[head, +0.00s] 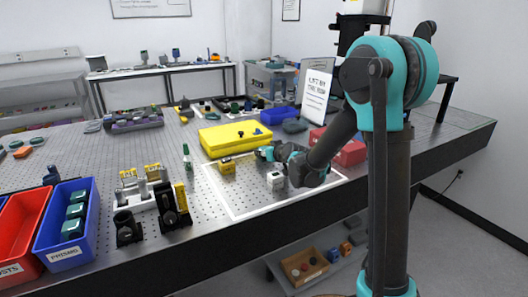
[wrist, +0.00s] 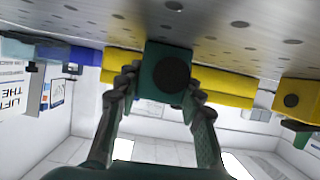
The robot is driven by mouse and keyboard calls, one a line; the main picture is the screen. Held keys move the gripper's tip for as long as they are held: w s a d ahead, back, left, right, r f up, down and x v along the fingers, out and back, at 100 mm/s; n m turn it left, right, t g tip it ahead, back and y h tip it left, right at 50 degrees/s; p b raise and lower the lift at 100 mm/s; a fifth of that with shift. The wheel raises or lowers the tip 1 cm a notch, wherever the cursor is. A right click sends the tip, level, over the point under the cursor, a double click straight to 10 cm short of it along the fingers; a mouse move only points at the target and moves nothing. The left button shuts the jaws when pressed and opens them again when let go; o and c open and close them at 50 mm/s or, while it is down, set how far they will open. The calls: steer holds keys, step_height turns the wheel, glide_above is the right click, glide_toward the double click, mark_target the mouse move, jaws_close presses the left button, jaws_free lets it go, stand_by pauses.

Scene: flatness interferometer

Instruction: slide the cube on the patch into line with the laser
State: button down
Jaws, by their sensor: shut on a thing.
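The white-outlined patch (head: 291,203) lies on the perforated table top. My gripper (head: 266,153) reaches in low from the right over the patch's far part. It is shut on a dark teal cube (wrist: 166,62) with a round black spot on its face; the two fingers (wrist: 165,98) press its sides. In the wrist view, which is upside down, the cube appears to rest on the table. In the head view the cube (head: 263,154) is small and partly merges with the fingers. A yellow cube (head: 227,166) stands to its left; it also shows in the wrist view (wrist: 297,97). No laser beam is visible.
A white cube (head: 275,180) stands on the patch, nearer the front edge. A large yellow case (head: 235,136) lies just behind the patch. Black and yellow mounts (head: 172,207) stand left of it. A blue bin (head: 67,232) and a red bin (head: 20,232) are at far left. The front-left patch area is clear.

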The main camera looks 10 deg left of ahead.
steer(key=shift+s+d, duration=0.35)
steer(key=shift+s, duration=0.2)
steer(key=c, duration=0.9)
jaws_free()
steer(key=v, duration=1.2)
